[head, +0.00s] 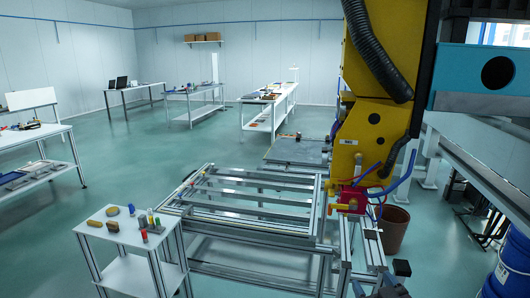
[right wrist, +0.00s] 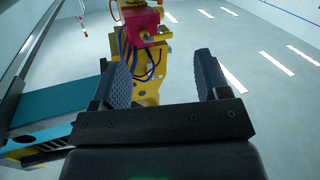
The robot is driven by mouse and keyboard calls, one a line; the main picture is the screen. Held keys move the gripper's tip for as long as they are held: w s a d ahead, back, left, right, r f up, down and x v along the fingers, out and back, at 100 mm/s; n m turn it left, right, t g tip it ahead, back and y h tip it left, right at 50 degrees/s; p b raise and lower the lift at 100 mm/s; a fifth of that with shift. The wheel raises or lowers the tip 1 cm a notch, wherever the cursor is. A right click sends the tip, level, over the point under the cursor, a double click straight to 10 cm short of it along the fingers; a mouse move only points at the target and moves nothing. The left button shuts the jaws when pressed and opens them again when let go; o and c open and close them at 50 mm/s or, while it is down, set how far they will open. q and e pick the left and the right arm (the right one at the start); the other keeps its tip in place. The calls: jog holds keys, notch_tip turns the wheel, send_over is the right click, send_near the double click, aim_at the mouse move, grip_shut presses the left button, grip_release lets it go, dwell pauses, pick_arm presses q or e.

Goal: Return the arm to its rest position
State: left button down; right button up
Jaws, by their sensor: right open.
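My right gripper (head: 380,279) shows only in part at the bottom edge of the head view, right of the middle and in front of the metal frame fixture (head: 250,199). In the right wrist view its two dark ribbed fingers (right wrist: 163,68) stand wide apart. Nothing is held between them. A yellow machine with a red end block (head: 350,198) hangs over the right side of the fixture. The red block also shows beyond the fingers in the right wrist view (right wrist: 140,22). My left gripper is not in view.
A small white table (head: 127,233) with several small parts stands left of the fixture. A brown bin (head: 395,230) stands behind the fixture's right end, and a blue drum (head: 510,275) at the lower right. Other tables stand farther back; the floor between is clear.

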jog(key=s+d+f+m+g+h, duration=0.2)
jog(key=s+f+g, duration=0.3)
jog(key=s+f, duration=1.4)
jog(key=s+d, duration=0.1)
jog(key=s, duration=0.2)
jog(key=shift+s+f+g, duration=0.35)
jog(key=shift+s+g, duration=0.05)
